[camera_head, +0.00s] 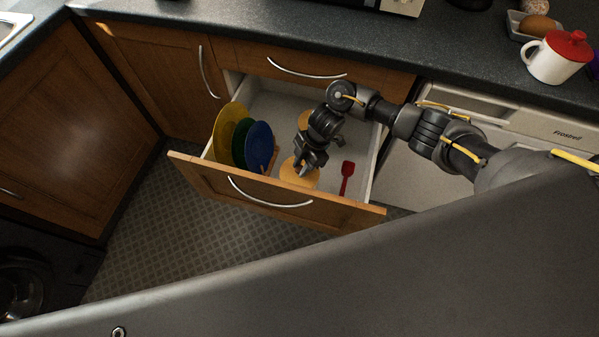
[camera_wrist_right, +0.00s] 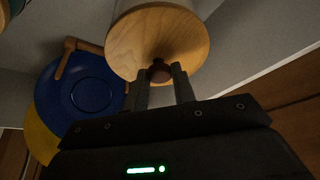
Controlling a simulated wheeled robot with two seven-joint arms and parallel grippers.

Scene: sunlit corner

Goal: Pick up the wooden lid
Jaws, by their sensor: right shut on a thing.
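The wooden lid (camera_wrist_right: 140,45) is a round, light wood disc with a small dark brown knob (camera_wrist_right: 159,72), seen in the right wrist view. In the head view the lid (camera_head: 311,178) shows inside the open drawer, near its front panel, partly covered by my gripper. My right gripper (camera_head: 301,172) reaches down into the drawer. Its two fingers (camera_wrist_right: 163,82) are shut on the lid's knob. A pale body shows just behind the lid in the wrist view; I cannot tell whether the lid touches it. My left gripper is in neither view.
The open drawer (camera_head: 290,204) holds yellow (camera_head: 222,127), green and blue (camera_head: 259,147) plates upright in a wooden rack at left. A red utensil (camera_head: 347,176) lies at right. Another wooden round (camera_head: 304,119) is partly hidden behind my wrist. A red-lidded white pot (camera_head: 558,62) stands on the counter.

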